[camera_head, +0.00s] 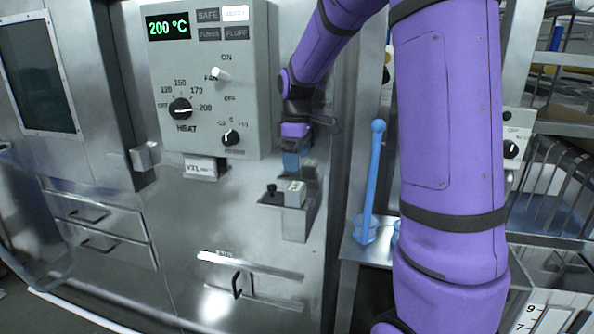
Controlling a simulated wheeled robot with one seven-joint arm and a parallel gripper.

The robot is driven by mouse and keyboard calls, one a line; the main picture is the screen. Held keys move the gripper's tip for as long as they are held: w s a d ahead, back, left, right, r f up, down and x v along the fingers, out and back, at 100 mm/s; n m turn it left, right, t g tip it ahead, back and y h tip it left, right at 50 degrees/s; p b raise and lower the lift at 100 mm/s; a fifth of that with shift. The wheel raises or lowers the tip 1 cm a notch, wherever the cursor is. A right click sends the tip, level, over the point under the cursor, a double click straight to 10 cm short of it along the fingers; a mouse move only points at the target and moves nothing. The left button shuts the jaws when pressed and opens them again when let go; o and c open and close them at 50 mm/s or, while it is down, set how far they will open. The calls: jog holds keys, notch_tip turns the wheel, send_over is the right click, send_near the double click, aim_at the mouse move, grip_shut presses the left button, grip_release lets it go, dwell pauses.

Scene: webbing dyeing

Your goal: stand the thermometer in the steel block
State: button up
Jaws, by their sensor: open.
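My gripper (292,160) hangs in front of the steel panel, pointing down, just above a small steel block (297,222) on the panel's front. The jaws are open, and a bluish part shows at their lower end. A short black-topped piece (271,189) stands at the block's left side, just below and left of my gripper. A white-labelled piece (295,188) is at the block's top, right under my gripper. I cannot tell for sure which piece is the thermometer, or whether my fingers touch anything.
A grey control box (207,105) with dials and a "200 °C" display is left of my gripper. A blue rod with a ball top (372,180) stands right of the block. A wire rack (560,185) is at right.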

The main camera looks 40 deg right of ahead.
jog(key=shift+r, duration=0.35)
jog(key=s+a+r+m+t, duration=0.1)
jog(key=s+a+r+m, duration=0.1)
jog(key=s+a+r, duration=0.3)
jog(key=s+a+r+m+t, duration=0.1)
jog(key=s+a+r, duration=0.2)
jog(key=s, duration=0.3)
jog(key=s+a+m+t, duration=0.1)
jog(key=s+a+m, duration=0.1)
jog(key=s, duration=0.5)
jog(key=s+a+m+t, duration=0.2)
jog(key=s+a, duration=0.1)
jog(key=s, duration=0.5)
jog(key=shift+s+m, duration=0.2)
jog(key=shift+m, duration=0.1)
